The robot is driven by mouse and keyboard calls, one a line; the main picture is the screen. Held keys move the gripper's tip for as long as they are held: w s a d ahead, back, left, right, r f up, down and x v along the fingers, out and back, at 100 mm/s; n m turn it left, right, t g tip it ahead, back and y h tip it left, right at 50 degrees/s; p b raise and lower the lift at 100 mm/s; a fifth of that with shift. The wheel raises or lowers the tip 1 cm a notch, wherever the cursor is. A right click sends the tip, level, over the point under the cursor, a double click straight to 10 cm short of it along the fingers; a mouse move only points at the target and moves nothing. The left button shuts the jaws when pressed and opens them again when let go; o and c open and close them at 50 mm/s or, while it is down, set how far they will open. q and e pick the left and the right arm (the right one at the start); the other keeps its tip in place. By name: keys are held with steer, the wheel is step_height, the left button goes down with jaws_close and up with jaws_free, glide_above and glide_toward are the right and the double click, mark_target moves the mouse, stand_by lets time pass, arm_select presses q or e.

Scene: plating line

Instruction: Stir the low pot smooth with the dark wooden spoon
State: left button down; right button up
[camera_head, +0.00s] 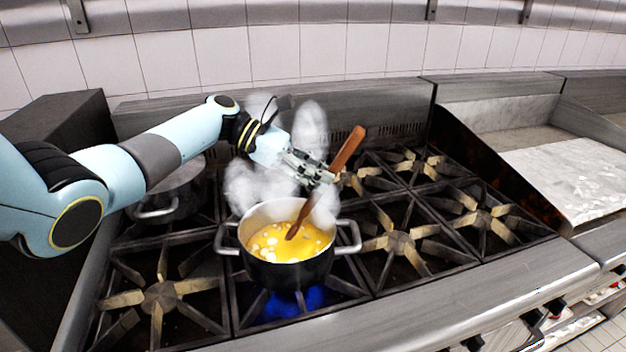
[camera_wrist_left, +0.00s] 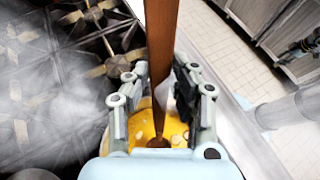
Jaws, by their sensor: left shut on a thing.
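The low pot (camera_head: 288,267) is dark outside with two side handles and stands on a front burner over a blue flame. It holds yellow liquid with pale lumps; the liquid also shows in the left wrist view (camera_wrist_left: 172,127). The dark wooden spoon (camera_head: 345,152) stands tilted, its lower end in the liquid and its top leaning right. My left gripper (camera_head: 322,178) is shut on the spoon's handle above the pot. In the left wrist view the spoon (camera_wrist_left: 161,50) runs between the fingers (camera_wrist_left: 158,85). The spoon's tip is hidden in the liquid. My right gripper is not in view.
Another pot (camera_head: 172,192) stands on the back left burner, partly behind my left arm. White steam hangs around the gripper. Empty burners (camera_head: 398,242) lie to the right. A flat griddle (camera_head: 570,170) is farther right, and a tiled wall is behind.

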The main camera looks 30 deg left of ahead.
mark_target(345, 144)
arm_select(q)
steer(key=shift+w+d+r, duration=0.1)
steer(key=shift+d+r, duration=0.25)
steer(key=shift+r, duration=0.3)
steer(key=shift+w+d+r, duration=0.15)
steer(key=shift+d+r, duration=0.15)
steer(key=shift+r, duration=0.4)
steer(key=shift+w+d+r, duration=0.1)
steer(key=shift+d+r, duration=0.25)
steer(key=shift+r, duration=0.3)
steer(key=shift+r, duration=2)
steer(key=shift+f, duration=0.1)
